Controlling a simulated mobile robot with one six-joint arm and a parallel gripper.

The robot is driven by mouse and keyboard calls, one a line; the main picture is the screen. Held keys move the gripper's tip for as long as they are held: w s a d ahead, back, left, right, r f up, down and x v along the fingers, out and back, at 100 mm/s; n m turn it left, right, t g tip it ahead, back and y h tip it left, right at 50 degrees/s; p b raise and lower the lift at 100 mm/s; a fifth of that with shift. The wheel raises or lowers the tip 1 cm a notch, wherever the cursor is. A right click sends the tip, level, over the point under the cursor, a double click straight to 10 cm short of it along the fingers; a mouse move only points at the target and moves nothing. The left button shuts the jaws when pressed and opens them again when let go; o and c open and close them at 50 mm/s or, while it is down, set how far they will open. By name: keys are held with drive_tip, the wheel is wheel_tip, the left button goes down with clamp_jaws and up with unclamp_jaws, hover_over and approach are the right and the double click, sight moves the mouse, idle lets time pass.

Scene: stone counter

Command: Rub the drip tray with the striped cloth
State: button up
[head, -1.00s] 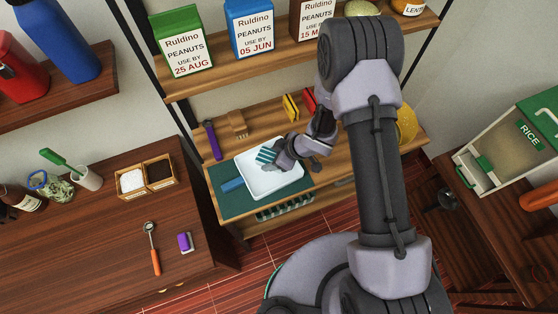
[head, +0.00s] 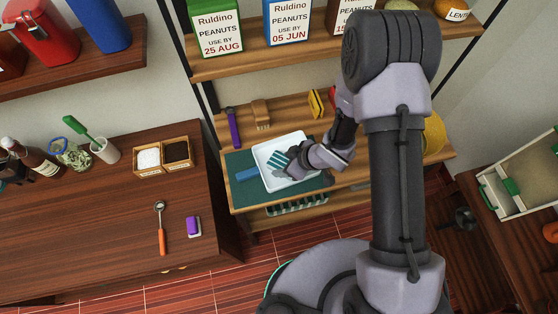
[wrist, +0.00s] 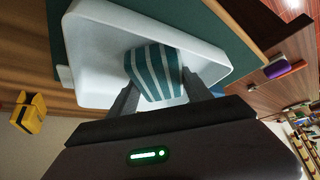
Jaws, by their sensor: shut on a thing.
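The drip tray is a white, shallow, rounded tray (head: 297,140) on a dark green mat (head: 237,161) on the wooden shelf. In the wrist view the tray (wrist: 88,60) fills the upper middle. My gripper (wrist: 160,96) is shut on the striped cloth (wrist: 152,70), teal with white stripes. The cloth is over the tray floor and seems to touch it, though contact is hard to confirm. In the head view the cloth (head: 278,160) shows at the tray's left part. My gripper (head: 294,158) and wrist hide part of the tray.
A blue bar (head: 247,174) lies beside the tray's left side. Behind are a purple-handled tool (head: 233,128), a wooden brush (head: 260,114) and a yellow clip (head: 315,103). Peanut boxes (head: 287,22) stand on the shelf above. A dark wooden counter (head: 95,220) is at left.

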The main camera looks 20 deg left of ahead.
drive_tip(key=shift+w+d+r, duration=0.15)
drive_tip(key=shift+w+d, duration=0.3)
drive_tip(key=shift+d, duration=0.2)
wheel_tip(320, 180, up, 10)
drive_tip(key=p, duration=0.8)
drive_tip(key=shift+f, duration=0.4)
